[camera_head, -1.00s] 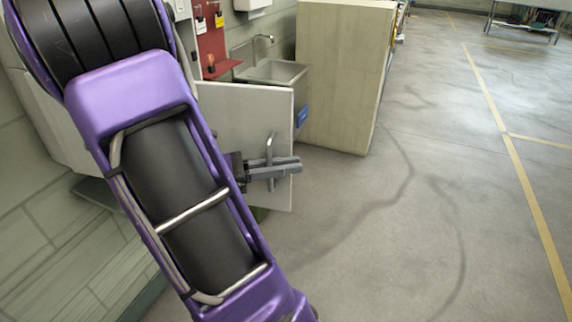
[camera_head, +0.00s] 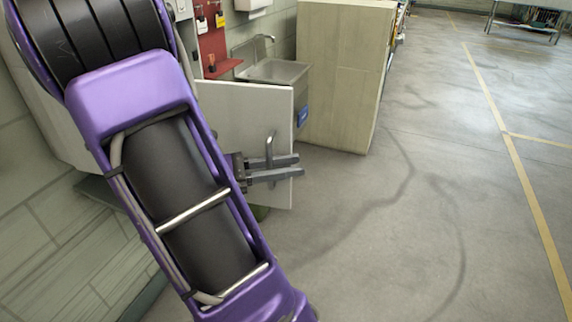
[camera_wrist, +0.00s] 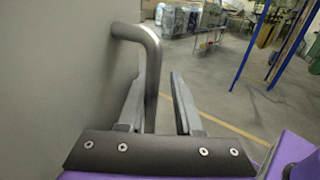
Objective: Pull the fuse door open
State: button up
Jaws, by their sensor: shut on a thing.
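The fuse door (camera_head: 240,115) is a pale grey panel standing swung out from the wall, well open. Its bent metal handle (camera_head: 270,146) sticks out near the free edge; it also shows in the wrist view (camera_wrist: 152,75), upright beside the door face. My gripper (camera_head: 297,166) is at this handle, with one finger on either side of it. In the wrist view, the handle lies close to the left finger of my gripper (camera_wrist: 160,85), and a gap shows by the right finger. My purple arm hides the hinge side and the fuse box opening.
A sink (camera_head: 274,71) and a red tool board (camera_head: 213,40) are behind the door. A tall beige cabinet (camera_head: 342,75) stands just beyond its free edge. The concrete floor (camera_head: 440,200) to the right is clear. A table (camera_head: 525,25) stands far off.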

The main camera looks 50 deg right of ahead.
jog(key=shift+w+f, duration=0.1)
jog(key=shift+w, duration=0.1)
jog(key=v, duration=1.7)
jog(key=shift+a, duration=0.2)
